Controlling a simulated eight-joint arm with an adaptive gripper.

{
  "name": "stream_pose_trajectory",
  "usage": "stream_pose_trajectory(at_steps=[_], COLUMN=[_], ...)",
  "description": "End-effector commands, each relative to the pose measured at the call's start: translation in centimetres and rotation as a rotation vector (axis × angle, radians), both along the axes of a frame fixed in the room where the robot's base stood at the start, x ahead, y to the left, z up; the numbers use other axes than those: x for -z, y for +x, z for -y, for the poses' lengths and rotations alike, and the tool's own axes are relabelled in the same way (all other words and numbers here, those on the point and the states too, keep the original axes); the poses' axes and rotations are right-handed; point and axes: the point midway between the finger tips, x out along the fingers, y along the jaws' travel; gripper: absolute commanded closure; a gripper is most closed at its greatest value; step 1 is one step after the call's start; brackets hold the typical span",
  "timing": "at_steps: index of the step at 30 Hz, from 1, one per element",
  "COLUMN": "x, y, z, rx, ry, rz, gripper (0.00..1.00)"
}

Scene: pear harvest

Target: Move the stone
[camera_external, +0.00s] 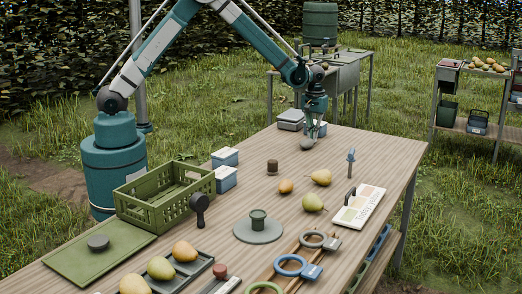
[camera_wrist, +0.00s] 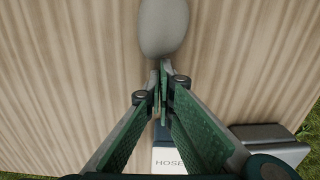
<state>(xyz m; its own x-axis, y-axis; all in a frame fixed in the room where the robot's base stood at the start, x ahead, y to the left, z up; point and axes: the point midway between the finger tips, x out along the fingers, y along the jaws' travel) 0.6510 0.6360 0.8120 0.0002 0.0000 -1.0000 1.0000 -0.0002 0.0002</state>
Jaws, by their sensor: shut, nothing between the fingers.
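The stone is a smooth grey oval. In the external view the stone (camera_external: 307,143) lies on the wooden table (camera_external: 258,165), toward its far end. In the wrist view the stone (camera_wrist: 164,28) is at the top centre, just beyond my fingertips. My gripper (camera_wrist: 162,78) is shut and empty, its fingertips together close to the stone. I cannot tell whether they touch it. In the external view my gripper (camera_external: 312,134) points down right beside the stone.
A box marked HOSE (camera_wrist: 168,160) and a grey box (camera_wrist: 272,150) are near my gripper. Bare table lies between the stone and these.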

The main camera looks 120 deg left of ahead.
Motion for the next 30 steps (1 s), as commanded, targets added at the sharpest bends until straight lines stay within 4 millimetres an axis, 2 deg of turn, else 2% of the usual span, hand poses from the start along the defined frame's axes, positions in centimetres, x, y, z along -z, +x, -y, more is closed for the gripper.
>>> stream_pose_trajectory(at_steps=[4,8,30], x=[0.0,0.1,0.1], y=[0.0,0.1,0.0], z=[1.0,3.0,18.8], rx=[0.002,0.002,0.003], ry=[0.0,0.0,0.0], rz=[0.0,0.0,0.0], gripper=[1.0,1.0,1.0])
